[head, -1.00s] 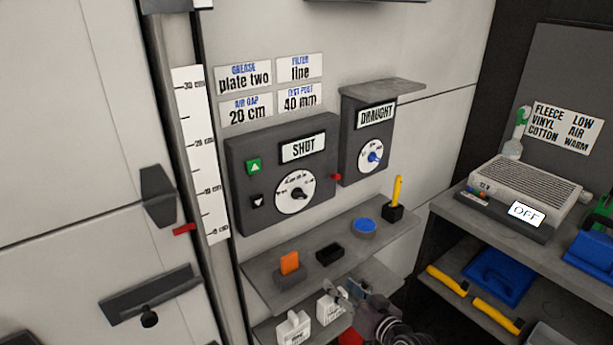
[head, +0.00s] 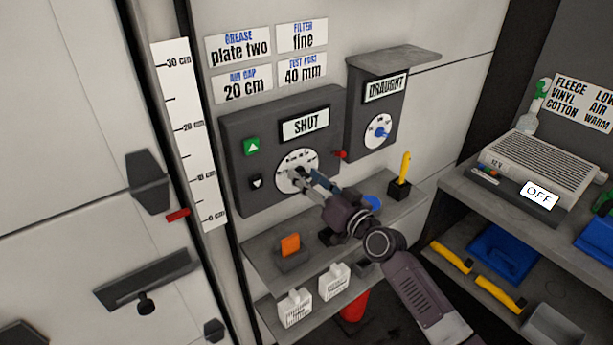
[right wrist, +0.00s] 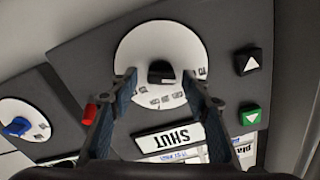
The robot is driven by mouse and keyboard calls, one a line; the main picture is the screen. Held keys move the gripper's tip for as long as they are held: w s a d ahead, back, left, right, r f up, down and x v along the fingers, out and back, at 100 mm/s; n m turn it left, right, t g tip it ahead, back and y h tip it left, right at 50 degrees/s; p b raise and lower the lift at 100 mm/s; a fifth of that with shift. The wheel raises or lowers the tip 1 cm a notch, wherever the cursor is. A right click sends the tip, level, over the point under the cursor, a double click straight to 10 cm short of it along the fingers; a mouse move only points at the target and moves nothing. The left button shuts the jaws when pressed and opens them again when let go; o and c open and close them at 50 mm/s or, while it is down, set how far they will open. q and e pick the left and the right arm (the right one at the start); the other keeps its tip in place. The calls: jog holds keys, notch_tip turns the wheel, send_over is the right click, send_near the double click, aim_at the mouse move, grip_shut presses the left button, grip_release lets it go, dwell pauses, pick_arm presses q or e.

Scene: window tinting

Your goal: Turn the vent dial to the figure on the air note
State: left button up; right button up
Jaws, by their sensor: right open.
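The vent dial is a white disc (head: 284,182) with a black knob, on a dark control box under a "SHUT" plate (head: 305,125). In the right wrist view, upside down, the black knob (right wrist: 161,72) stands in the middle of the white disc (right wrist: 150,50). My right gripper (head: 297,177) is at the dial, and its fingers hide part of the knob there. In the right wrist view my right gripper (right wrist: 160,80) is open, one finger on each side of the knob, with gaps visible. The air note (head: 242,85) reads "AIR GAP 20 cm". My left gripper is out of view.
A "DRAUGHT" box has a blue-knobbed dial (head: 378,131). The box carries a green up button (head: 251,146), a black down button (head: 257,183) and a red knob (head: 341,154). A red pointer (head: 177,215) sits near 0 on the cm scale. A shelf (head: 262,255) juts out below.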

jog(key=shift+a, duration=0.15)
jog(key=shift+w, duration=0.1)
jog(key=c, duration=1.1)
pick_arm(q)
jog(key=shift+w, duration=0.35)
pick_arm(e)
jog(key=shift+m, duration=0.3)
jog(key=m, duration=0.2)
jog(key=shift+m+b, duration=0.3)
jog(key=shift+b, duration=0.05)
jog(key=m, duration=0.3)
jog(key=shift+m, duration=0.4)
jog(key=m, duration=0.5)
jog(key=shift+w+f, duration=0.1)
jog(key=shift+f, duration=0.05)
pick_arm(q)
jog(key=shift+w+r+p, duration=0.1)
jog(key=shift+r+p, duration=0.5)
jog(key=shift+p, duration=0.3)
pick_arm(e)
jog(key=m, duration=0.5)
jog(key=shift+f+m, duration=0.15)
jog(key=shift+m, duration=0.15)
